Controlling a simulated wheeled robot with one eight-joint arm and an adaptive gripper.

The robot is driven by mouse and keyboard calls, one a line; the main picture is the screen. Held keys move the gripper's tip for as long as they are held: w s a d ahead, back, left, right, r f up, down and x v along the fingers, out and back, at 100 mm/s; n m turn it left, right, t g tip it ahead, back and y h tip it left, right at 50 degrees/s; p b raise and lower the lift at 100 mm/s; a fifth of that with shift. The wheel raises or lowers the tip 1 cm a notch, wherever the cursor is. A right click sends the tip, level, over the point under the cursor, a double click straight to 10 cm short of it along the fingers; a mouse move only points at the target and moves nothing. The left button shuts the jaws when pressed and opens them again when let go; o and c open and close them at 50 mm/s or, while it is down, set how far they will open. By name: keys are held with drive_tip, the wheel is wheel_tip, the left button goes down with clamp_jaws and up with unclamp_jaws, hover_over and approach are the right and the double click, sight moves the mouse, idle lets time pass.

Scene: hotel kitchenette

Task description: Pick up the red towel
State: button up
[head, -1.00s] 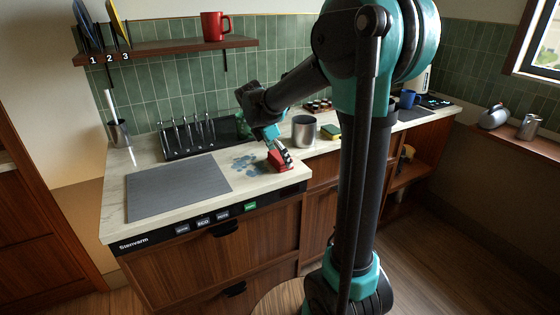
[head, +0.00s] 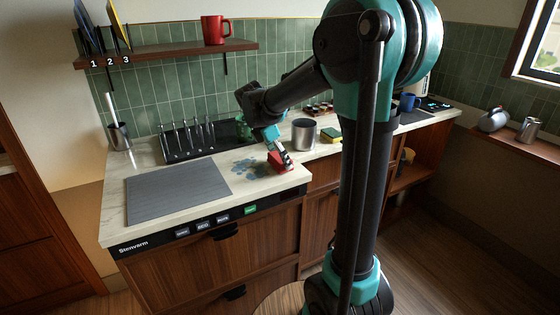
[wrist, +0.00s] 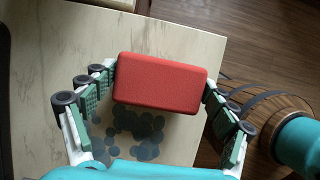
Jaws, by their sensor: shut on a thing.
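The red towel (wrist: 160,82) is a folded, block-like red bundle. In the wrist view it sits between the two fingers of my gripper (wrist: 160,95), with a finger pad against each short side. My gripper is shut on it. In the head view the red towel (head: 279,164) is at the front right corner of the counter, under my gripper (head: 281,156). I cannot tell whether it touches the countertop or is slightly above it.
A blue-grey spotted patch (head: 249,168) lies on the counter beside the towel. A grey mat (head: 178,190) is at the left. A metal pot (head: 304,134) and a sponge (head: 330,134) stand behind. A dark rack (head: 190,140) holds several upright items.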

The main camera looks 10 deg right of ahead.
wheel_tip(320, 180, up, 19)
drive_tip(key=shift+r, duration=0.15)
